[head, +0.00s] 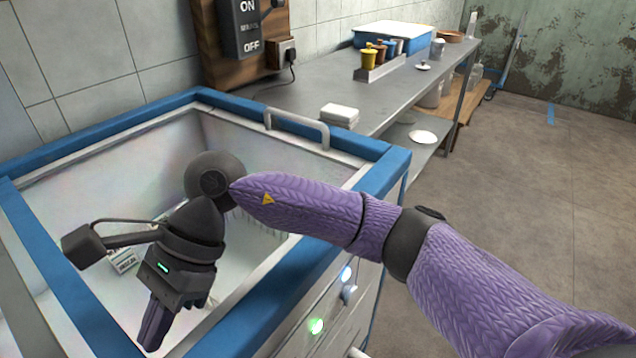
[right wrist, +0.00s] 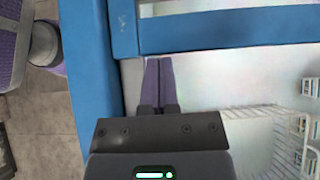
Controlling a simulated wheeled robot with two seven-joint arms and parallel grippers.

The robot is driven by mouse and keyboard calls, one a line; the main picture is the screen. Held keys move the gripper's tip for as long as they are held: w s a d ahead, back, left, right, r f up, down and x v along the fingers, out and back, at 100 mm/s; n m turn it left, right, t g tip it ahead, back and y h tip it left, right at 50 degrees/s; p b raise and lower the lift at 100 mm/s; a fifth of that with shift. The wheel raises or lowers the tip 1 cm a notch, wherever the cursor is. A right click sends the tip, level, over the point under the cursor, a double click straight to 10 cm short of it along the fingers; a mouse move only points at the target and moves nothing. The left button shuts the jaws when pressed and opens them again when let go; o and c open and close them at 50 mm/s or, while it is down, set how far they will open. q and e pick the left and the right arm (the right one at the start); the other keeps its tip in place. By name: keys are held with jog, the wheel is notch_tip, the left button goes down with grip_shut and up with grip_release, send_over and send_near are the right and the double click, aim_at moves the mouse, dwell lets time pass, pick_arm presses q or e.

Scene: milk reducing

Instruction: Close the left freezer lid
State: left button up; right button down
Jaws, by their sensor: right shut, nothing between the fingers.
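The chest freezer has a blue rim (head: 285,285) and a pale, open interior. A blue-edged frame bar (head: 55,270) runs along its left side; I cannot tell whether this is the left lid's edge. A pale handle (head: 300,125) stands at the far right rim. My right gripper (head: 150,335) is shut and empty, pointing down over the open interior near the front. In the right wrist view its fingers (right wrist: 158,82) lie close to a blue bar (right wrist: 230,32), with a blue side rim (right wrist: 92,80) to the left. Contact is unclear. My left gripper is out of view.
Small cartons (head: 123,260) and a white wire basket (head: 262,222) are inside the freezer. A metal counter (head: 345,85) holding a white box (head: 340,114) and several containers stands behind it. The floor on the right (head: 500,190) is clear.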

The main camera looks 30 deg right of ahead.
jog(key=a, duration=0.1)
jog(key=s+a, duration=0.1)
jog(key=a, duration=0.1)
jog(key=s+a, duration=0.1)
jog(key=shift+a, duration=0.5)
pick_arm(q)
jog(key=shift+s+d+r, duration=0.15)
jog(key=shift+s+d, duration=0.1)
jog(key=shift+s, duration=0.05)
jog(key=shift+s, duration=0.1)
pick_arm(e)
jog(key=shift+s, duration=0.1)
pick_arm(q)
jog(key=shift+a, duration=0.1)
